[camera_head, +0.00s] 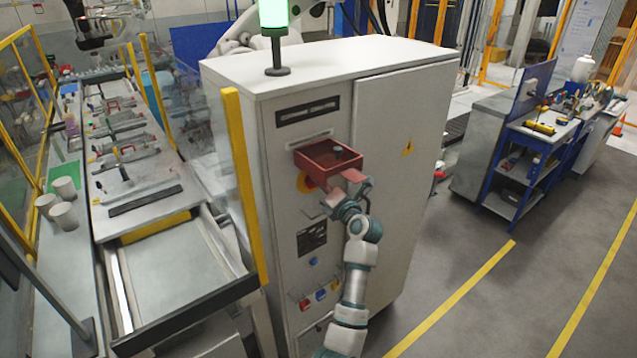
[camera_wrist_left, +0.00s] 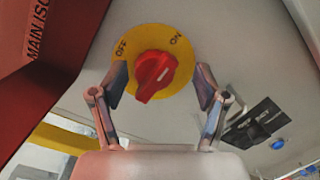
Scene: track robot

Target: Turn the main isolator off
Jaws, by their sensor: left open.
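The main isolator is a red rotary handle (camera_wrist_left: 156,77) on a round yellow plate (camera_wrist_left: 140,40) marked OFF at upper left and ON at upper right. The handle slants from lower left to upper right, its upper end towards ON. My left gripper (camera_wrist_left: 160,85) is open, with one finger on each side of the handle; contact is not clear. In the head view, my left gripper (camera_head: 350,190) is at the cabinet front, just below a red open-topped box (camera_head: 328,160). My right gripper is out of view.
The red box's wall, lettered "MAIN ISO" (camera_wrist_left: 45,50), is close at left in the wrist view. The grey cabinet (camera_head: 400,130) has buttons (camera_head: 320,295) lower down. A yellow post (camera_head: 242,180) stands left of it. A blue workbench (camera_head: 535,140) is at right.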

